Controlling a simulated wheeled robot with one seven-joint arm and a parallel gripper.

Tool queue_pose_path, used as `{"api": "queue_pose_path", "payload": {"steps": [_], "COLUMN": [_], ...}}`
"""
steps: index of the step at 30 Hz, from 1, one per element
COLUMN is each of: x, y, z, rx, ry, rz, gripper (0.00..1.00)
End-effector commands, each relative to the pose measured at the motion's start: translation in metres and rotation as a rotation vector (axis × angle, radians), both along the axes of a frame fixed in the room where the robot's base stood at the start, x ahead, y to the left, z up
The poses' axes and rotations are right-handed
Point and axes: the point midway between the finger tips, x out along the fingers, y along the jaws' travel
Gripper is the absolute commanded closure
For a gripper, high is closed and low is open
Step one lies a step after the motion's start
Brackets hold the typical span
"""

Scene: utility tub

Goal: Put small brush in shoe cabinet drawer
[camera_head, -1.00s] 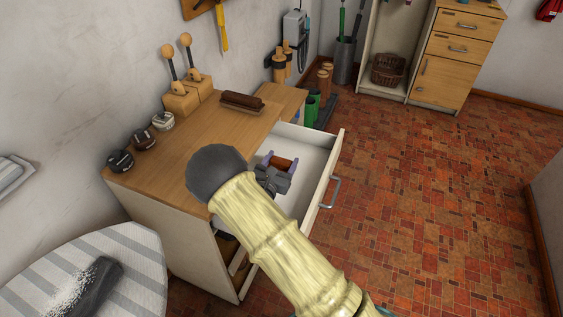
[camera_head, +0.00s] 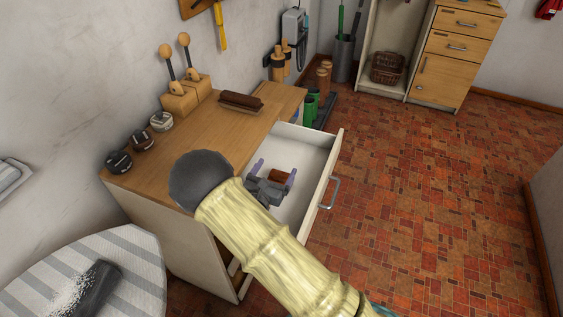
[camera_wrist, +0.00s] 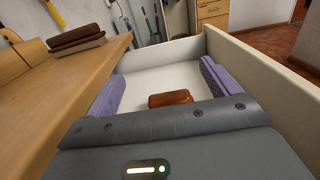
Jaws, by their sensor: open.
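The small brush (camera_head: 279,175), a reddish-brown block, is inside the open shoe cabinet drawer (camera_head: 325,180). In the wrist view the brush (camera_wrist: 170,98) shows between my finger pads, with gaps on both sides, against the white drawer floor. Its lower part is hidden behind my gripper's grey body. My gripper (camera_head: 276,168) is open, its purple fingers spread inside the drawer and pointing toward the drawer's far end. The shoe cabinet (camera_head: 215,125) has a wooden top and pale sides.
A larger brown brush (camera_head: 241,102) lies on the cabinet top near the wall. Several round tins, such as the black one (camera_head: 118,162), and wooden stands with shoe trees (camera_head: 180,100) are there too. The drawer's front wall and handle (camera_head: 329,192) stand to the right. Brick floor beyond is clear.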

Motion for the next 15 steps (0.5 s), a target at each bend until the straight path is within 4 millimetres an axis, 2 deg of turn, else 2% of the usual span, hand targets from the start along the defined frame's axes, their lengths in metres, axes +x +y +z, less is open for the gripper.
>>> {"api": "queue_pose_path", "payload": {"steps": [1,6,10,15], "x": [-0.014,-0.044,-0.06,-0.068], "y": [0.007,0.015,0.02,0.022], "z": [-0.005,-0.003,-0.002,-0.001], "rx": [-0.003,-0.003,0.0,-0.001], "ry": [0.013,0.01,0.006,0.004], "rz": [0.01,0.005,0.0,-0.004], "gripper": [0.12,0.12,0.12,0.12]}}
